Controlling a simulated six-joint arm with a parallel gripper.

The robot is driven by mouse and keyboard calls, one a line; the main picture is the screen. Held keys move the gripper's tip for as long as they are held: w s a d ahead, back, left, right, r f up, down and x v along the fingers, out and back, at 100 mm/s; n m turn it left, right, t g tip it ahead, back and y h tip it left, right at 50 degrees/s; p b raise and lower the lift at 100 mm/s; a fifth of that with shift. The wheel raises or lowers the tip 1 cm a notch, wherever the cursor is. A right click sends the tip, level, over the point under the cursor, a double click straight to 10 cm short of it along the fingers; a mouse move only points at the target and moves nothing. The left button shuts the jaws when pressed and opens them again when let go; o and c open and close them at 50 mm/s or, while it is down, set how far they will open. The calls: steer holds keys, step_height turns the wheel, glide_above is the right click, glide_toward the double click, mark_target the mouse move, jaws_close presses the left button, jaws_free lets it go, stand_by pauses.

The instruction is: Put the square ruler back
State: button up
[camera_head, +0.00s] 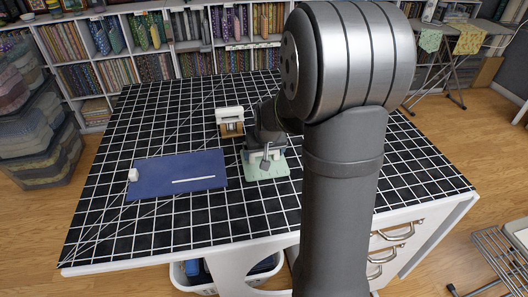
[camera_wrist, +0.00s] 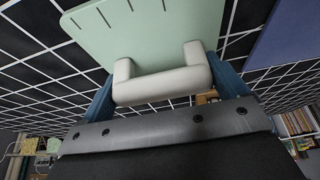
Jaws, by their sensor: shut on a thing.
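The square ruler (camera_head: 267,170) is a mint-green plate near the middle of the black gridded table in the head view. In the wrist view the ruler (camera_wrist: 150,28) shows dark tick marks along one edge and a pale grey-white handle (camera_wrist: 160,86). My gripper (camera_wrist: 163,80) is shut on this handle, with a blue finger at each end. In the head view my gripper (camera_head: 264,150) is over the ruler and hides part of it. I cannot tell whether the ruler touches the table.
A wooden block-like holder with a white top (camera_head: 230,122) stands just behind and left of the ruler. A blue mat (camera_head: 178,174) lies to the left, with a thin white stick (camera_head: 193,179) and a small white object (camera_head: 133,175). Fabric shelves (camera_head: 155,52) line the back.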

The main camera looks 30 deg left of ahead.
steer(key=o, duration=0.9)
steer(key=shift+f, duration=0.1)
steer(key=shift+r, duration=0.25)
steer(key=v, duration=1.2)
steer(key=shift+f, duration=0.1)
steer(key=x, duration=1.2)
steer(key=shift+r, duration=1.4)
